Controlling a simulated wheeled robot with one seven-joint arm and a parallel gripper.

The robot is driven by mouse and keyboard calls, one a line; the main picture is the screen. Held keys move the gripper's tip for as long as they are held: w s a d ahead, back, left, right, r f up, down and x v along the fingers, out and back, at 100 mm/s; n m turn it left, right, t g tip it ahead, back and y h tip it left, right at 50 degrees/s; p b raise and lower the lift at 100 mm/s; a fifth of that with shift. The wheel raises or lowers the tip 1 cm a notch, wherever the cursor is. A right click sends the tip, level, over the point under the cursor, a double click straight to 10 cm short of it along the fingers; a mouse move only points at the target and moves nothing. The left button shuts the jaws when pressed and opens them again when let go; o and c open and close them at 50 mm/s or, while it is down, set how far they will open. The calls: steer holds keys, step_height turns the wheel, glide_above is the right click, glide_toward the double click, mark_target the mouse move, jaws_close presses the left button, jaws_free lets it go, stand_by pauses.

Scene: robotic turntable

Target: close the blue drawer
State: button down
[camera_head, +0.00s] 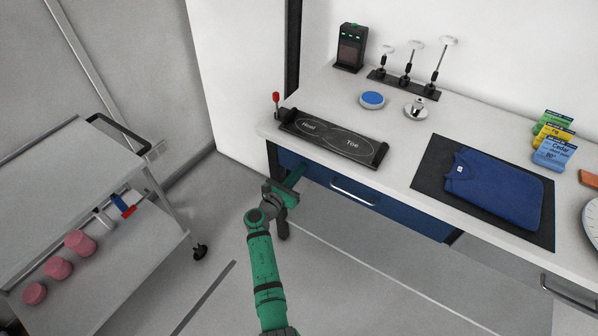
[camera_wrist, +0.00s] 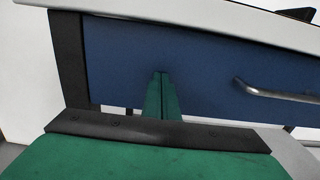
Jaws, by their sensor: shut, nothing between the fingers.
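The blue drawer (camera_head: 405,215) is under the front edge of the white worktop, with a silver bar handle (camera_head: 353,193) on its front. The front looks close to flush below the worktop edge; I cannot tell whether a small gap is left. My green gripper (camera_head: 300,172) is at the left part of the drawer front, left of the handle. In the wrist view my gripper (camera_wrist: 161,76) is shut and empty, its fingers pointing at the blue front (camera_wrist: 205,75). The fingertips are at or very near the panel; contact is unclear. The drawer's inside is hidden.
On the worktop (camera_head: 400,130) are a black Heel/Toe pad (camera_head: 333,137), a blue folded shirt (camera_head: 492,188) on a dark mat (camera_head: 428,172), and a blue-topped disc (camera_head: 372,99). A grey cart (camera_head: 70,165) stands left. Open floor lies between cart and worktop.

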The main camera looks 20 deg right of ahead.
steer(key=v, duration=1.4)
steer(key=s+a+f+m+y, duration=0.3)
steer(key=s+f+y, duration=0.2)
steer(key=s+f, duration=0.7)
steer(key=s+a+f+m+t+y, duration=0.1)
steer(key=s+a+f+m+y, duration=0.15)
steer(key=s, duration=0.45)
steer(key=s+a+f+m+y, duration=0.1)
steer(key=s+a+m+y, duration=0.2)
steer(key=s, duration=0.4)
steer(key=s+a+r+m+t+y, duration=0.1)
steer(key=s+a+r+m+y, duration=0.1)
steer(key=s+a+r+m, duration=0.3)
steer(key=s+a+r+m+y, duration=0.1)
steer(key=s+r+m+y, duration=0.15)
steer(key=s, duration=0.55)
steer(key=s+r+m+t, duration=0.1)
steer(key=s+r+m, duration=0.2)
steer(key=r, duration=0.5)
steer(key=s+r+m+t, duration=0.1)
steer(key=s+r+m, duration=0.3)
steer(key=r+m, duration=0.2)
step_height(320, 180, up, 3)
steer(key=shift+s+a+f+t, duration=0.15)
steer(key=shift+s+a+t, duration=0.1)
steer(key=shift+a+t, duration=0.15)
